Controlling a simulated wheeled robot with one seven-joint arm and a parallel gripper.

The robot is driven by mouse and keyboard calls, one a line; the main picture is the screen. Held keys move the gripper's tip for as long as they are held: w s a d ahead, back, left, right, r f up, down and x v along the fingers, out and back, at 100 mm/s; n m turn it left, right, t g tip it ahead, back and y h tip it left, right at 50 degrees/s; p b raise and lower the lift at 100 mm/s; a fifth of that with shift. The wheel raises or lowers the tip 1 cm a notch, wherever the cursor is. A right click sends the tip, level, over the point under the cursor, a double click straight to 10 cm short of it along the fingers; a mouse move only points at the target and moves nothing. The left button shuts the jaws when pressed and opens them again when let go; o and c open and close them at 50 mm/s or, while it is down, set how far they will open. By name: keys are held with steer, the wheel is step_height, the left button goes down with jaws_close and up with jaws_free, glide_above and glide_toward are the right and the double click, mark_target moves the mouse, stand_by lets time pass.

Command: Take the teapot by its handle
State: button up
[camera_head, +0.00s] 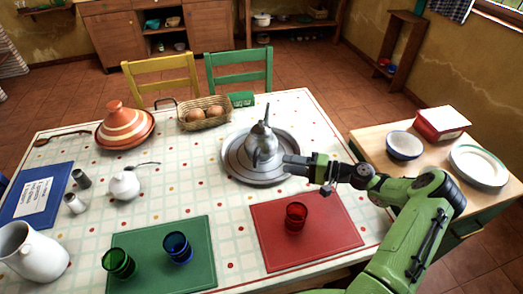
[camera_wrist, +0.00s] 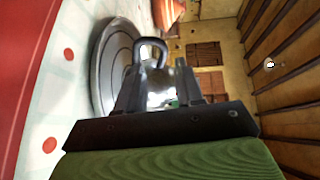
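The silver teapot (camera_head: 262,143) stands upright on a round silver tray (camera_head: 238,174) near the right side of the table. My gripper (camera_head: 290,162) is at the teapot's right side, low over the tray's right edge. In the wrist view my gripper (camera_wrist: 159,72) is open, its two dark fingers apart. The teapot's shiny body (camera_wrist: 160,98) shows between them, and the looped handle (camera_wrist: 152,42) shows at the fingertips. I cannot tell whether the fingers touch the handle. In the head view the handle is hard to make out beside my gripper.
A green mat (camera_head: 205,270) with two glasses is at the front. A basket (camera_head: 187,122) and a tagine (camera_head: 124,128) stand behind left. A side table (camera_head: 430,172) is at right.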

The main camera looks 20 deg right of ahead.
mark_target(258, 152)
steer(key=shift+w+d+f+m+t, duration=0.1)
steer(key=shift+d+f+m+t, duration=0.4)
steer(key=shift+d+t, duration=0.35)
steer(key=shift+w, duration=0.1)
steer(key=b+x, duration=0.2)
steer(key=x, duration=1.3)
steer(key=shift+w+a, duration=0.15)
steer(key=shift+c, duration=0.5)
jaws_close()
steer(key=shift+r, duration=0.2)
steer(key=shift+r, duration=0.1)
